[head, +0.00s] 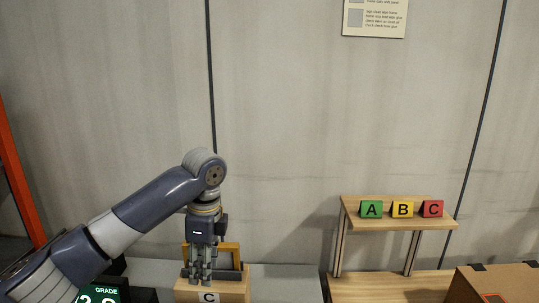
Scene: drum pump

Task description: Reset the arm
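My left arm comes in from the left and bends down at the elbow. My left gripper (200,279) points downward at the lower middle-left. It is in front of a yellow frame with a dark bar (230,274), just above a wooden block labelled C (210,297). The fingers look close together, but I cannot tell whether they are shut or touch the bar. They partly hide the frame. My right gripper is not in view.
A wooden shelf (390,222) on the right carries green A (371,209), yellow B (402,209) and red C (432,209) blocks. A cardboard box (495,285) is at the lower right. A dark display marked GRADE (103,292) is at the lower left. A wall stands behind.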

